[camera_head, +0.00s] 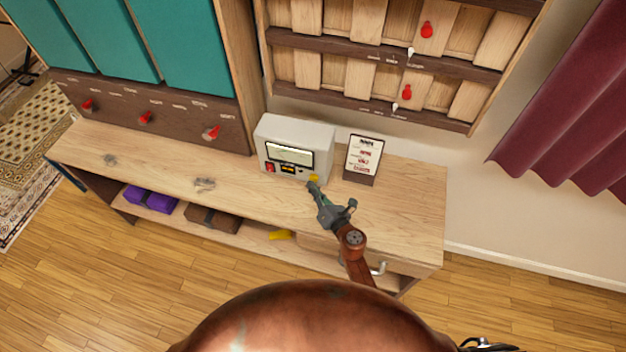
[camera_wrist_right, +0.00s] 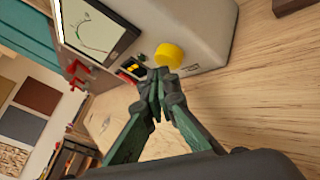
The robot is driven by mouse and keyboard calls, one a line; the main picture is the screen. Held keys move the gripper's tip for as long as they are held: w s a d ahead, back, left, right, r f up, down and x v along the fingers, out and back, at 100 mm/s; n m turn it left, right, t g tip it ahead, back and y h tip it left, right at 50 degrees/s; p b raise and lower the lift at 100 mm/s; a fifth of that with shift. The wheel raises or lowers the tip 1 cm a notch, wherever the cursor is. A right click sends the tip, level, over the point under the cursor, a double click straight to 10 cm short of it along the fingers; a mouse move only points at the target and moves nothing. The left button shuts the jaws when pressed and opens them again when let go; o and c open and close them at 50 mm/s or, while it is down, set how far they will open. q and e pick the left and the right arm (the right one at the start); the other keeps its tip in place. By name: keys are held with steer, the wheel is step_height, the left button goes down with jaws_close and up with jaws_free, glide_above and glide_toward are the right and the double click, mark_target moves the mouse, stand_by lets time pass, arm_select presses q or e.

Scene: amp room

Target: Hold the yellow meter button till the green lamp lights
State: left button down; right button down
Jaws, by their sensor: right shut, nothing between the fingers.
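The meter (camera_head: 297,142) is a grey-white box on the wooden bench, with a dial window (camera_head: 289,154) on its front. The yellow button (camera_head: 313,178) sits low on the right of that front; it is a round knob in the right wrist view (camera_wrist_right: 169,55). My right gripper (camera_head: 313,187) is shut and empty, its fingertips (camera_wrist_right: 157,76) right at the button's lower edge. I cannot tell whether they touch it. The dial needle shows in the wrist view over a partly green scale (camera_wrist_right: 92,30). I cannot make out a lit green lamp. My left gripper is out of view.
A framed card (camera_head: 362,158) stands right of the meter on the bench (camera_head: 410,200). A teal-panelled cabinet with red knobs (camera_head: 145,118) is at left, and a slatted wall rack (camera_head: 385,60) is above. Purple (camera_head: 150,198) and brown boxes lie on the lower shelf.

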steer(key=shift+w+d, duration=0.2)
steer(key=shift+w, duration=0.35)
stand_by(2.2)
steer(key=shift+s, duration=0.1)
stand_by(1.3)
steer(key=shift+s+a, duration=0.3)
steer(key=shift+s, duration=0.55)
steer(key=shift+s+a, duration=0.15)
steer(key=shift+s, duration=0.35)
steer(key=shift+s+a, duration=0.2)
steer(key=shift+s, duration=0.45)
steer(key=shift+s+a, duration=0.25)
steer(key=shift+s, duration=0.35)
steer(key=shift+s+a, duration=0.2)
steer(key=shift+s, duration=0.45)
